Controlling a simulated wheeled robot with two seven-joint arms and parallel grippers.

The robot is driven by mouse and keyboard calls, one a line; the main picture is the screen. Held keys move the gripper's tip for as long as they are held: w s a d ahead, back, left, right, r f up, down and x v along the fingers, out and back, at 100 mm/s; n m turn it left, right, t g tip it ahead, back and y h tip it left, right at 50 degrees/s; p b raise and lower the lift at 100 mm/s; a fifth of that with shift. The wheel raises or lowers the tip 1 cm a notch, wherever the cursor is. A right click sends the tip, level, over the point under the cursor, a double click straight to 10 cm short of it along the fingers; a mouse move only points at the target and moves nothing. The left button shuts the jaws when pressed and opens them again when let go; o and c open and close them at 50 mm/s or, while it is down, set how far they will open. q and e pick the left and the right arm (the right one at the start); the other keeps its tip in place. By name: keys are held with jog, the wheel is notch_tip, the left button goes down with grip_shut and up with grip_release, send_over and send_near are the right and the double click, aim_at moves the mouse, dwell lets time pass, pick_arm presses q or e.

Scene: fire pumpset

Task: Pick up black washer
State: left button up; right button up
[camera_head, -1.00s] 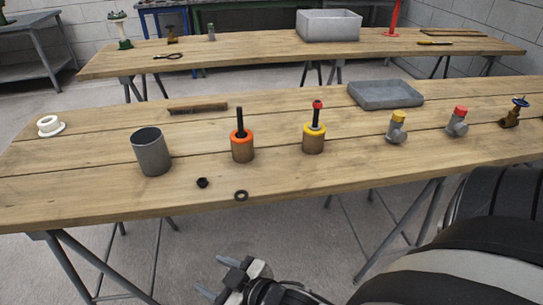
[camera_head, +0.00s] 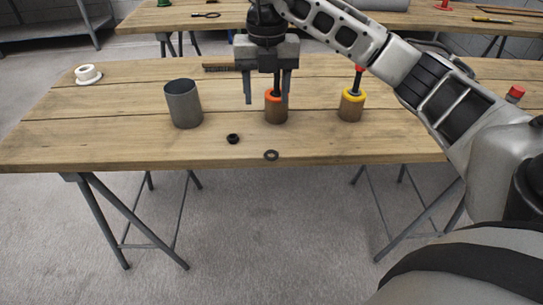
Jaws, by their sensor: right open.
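A flat dark ring, the black washer (camera_head: 271,155), lies on the wooden table (camera_head: 120,141) near its front edge. A small black nut-like piece (camera_head: 233,139) lies a little to its left and farther back. My right gripper (camera_head: 267,98) points down above the table with its two fingers apart. It is farther back than the washer, by the orange-topped cylinder (camera_head: 276,109), and holds nothing that I can see. Whether a finger touches that cylinder, I cannot tell. My left gripper is not in view.
A grey open cylinder (camera_head: 184,105) stands left of the gripper. A yellow-topped cylinder (camera_head: 351,106) stands to the right, under my right arm. A white flanged ring (camera_head: 88,75) lies at the far left. The table's front strip is mostly clear.

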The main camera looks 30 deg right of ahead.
send_over(271, 156)
jog(key=f, duration=1)
jog(key=shift+a+f, duration=0.1)
jog(key=shift+a, duration=0.15)
jog(key=shift+d+f+p, duration=0.15)
jog(key=shift+f+p, duration=0.1)
jog(key=shift+f, duration=1.1)
jog(key=shift+d+f+p, duration=0.1)
jog(key=shift+f+p, duration=0.15)
jog(key=shift+f, duration=1.05)
jog(key=shift+c, duration=0.3)
jog(key=c, duration=1)
